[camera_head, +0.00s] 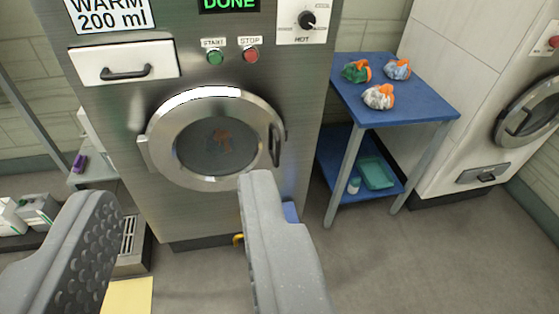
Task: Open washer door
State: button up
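The washer (110,55) is a steel front-loader facing me. Its round door (238,103) is shut, with a metal ring and dark glass. Something orange shows dimly behind the glass. A dark handle (276,145) sits on the door's right side, and a hinge sits on the left. My gripper (172,195) is open and empty, its two grey fingers wide apart below and in front of the door. The right fingertip overlaps the door's lower right edge in the picture, below the handle. I cannot tell whether they touch.
A green start button (215,58) and a red stop button (251,55) sit above the door; a display reads DONE. A blue table (420,108) with several orange-tied bundles stands to the right, beside a white machine (440,65). Floor between them is clear.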

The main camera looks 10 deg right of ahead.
aim_at(158, 148)
jog(key=k, duration=1.1)
jog(key=z, duration=0.65)
jog(key=i, duration=1.75)
jog(key=u, duration=0.65)
